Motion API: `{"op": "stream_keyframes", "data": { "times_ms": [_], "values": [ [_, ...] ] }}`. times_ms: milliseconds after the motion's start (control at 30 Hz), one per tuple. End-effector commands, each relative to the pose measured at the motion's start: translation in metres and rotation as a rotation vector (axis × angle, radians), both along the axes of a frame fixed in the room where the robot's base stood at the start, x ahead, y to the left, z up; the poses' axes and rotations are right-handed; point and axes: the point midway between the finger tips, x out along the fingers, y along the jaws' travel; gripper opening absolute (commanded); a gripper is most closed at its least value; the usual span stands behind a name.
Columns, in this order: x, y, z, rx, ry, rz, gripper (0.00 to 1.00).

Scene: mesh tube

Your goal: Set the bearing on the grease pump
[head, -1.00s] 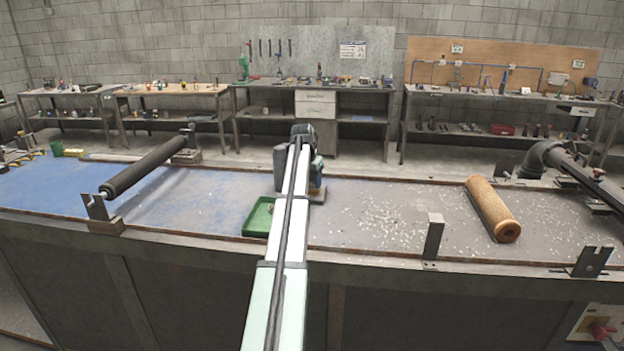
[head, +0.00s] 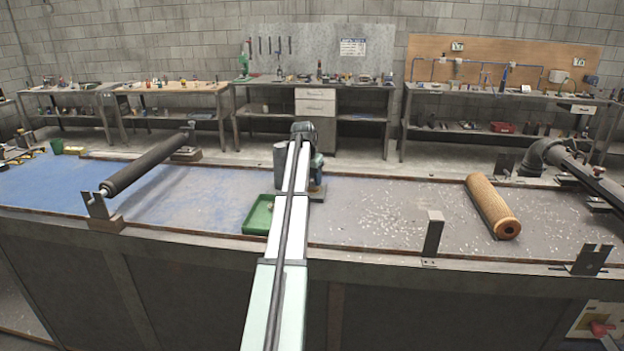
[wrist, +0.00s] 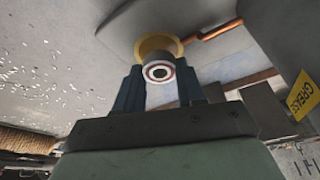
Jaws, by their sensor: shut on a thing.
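In the wrist view my gripper (wrist: 159,80) is shut on the bearing (wrist: 158,71), a small pale ring with a red-brown band and a dark centre, held between two dark fingers. A brass-yellow cup or cone (wrist: 158,46) shows right behind the bearing; I cannot tell whether they touch. The grease pump's grey body (wrist: 285,35) with a yellow "GREASE" label stands at the right, and a copper pipe runs from near the cone toward it. In the head view the pump's grey cylinder (head: 280,166) stands beside my arm, which hides part of the pump and the bearing.
A green tray (head: 250,222) lies on the bench left of my arm. An orange-brown roller (head: 492,207) lies to the right, near an upright metal bracket (head: 433,234). A dark roller (head: 147,167) rests on stands at the left. The bench between is mostly clear, with pale flecks.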

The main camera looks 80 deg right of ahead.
Motion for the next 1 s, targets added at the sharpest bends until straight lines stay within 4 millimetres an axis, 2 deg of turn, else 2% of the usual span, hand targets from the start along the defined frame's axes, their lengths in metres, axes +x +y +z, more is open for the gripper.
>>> {"op": "stream_keyframes", "data": {
  "times_ms": [1000],
  "values": [
    [0.0000, -0.0002, -0.0089, 0.000, 0.000, 0.000, 0.07]
  ]
}}
